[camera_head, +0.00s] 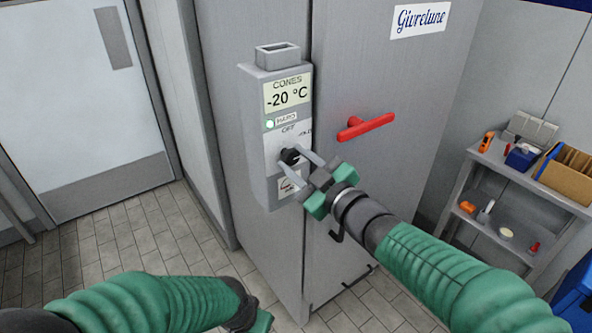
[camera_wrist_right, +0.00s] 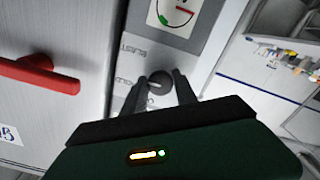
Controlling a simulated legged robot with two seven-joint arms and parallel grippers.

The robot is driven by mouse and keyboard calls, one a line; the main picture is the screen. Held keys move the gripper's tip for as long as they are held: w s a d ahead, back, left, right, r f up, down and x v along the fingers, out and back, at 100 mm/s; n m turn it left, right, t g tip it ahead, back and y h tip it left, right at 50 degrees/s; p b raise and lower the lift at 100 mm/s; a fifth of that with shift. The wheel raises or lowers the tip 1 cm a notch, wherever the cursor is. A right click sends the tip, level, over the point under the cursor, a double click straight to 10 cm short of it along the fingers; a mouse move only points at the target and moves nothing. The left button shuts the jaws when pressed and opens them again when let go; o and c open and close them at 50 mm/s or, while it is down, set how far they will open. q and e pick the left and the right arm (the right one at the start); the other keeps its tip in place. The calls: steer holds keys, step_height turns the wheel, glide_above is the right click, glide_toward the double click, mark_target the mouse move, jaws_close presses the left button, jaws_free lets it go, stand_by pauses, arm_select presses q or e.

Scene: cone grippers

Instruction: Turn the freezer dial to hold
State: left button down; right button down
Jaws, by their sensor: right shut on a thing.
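The freezer (camera_head: 352,75) is a tall grey cabinet with a control box (camera_head: 259,125) on its front left. The black dial (camera_head: 290,156) sits below, near an "OFF" marking; other markings are partly covered. My right gripper (camera_head: 294,159) is shut on the dial, one finger on each side; the dial also shows in the right wrist view (camera_wrist_right: 160,82) between the fingers. A pale pointer line on it points left there. My left gripper (camera_head: 262,322) is low, partly cut off by the lower frame edge.
A red handle (camera_head: 365,126) sticks out from the freezer door, right of the control box. A grey shelf (camera_head: 509,172) with boxes and small items stands at the right. Tiled floor (camera_head: 150,235) is clear at the left.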

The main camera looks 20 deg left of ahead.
steer(key=n+b, duration=0.2)
steer(key=n, duration=0.1)
steer(key=shift+f, duration=0.2)
steer(key=shift+n+b, duration=0.85)
steer(key=shift+n, duration=0.45)
steer(key=shift+r, duration=0.1)
steer(key=c, duration=1)
jaws_free()
steer(key=shift+r, duration=0.1)
steer(key=v, duration=1.6)
steer(key=shift+s+d+p, duration=0.25)
steer(key=shift+d+p, duration=0.1)
steer(key=shift+p, duration=0.05)
steer(key=shift+w, duration=0.1)
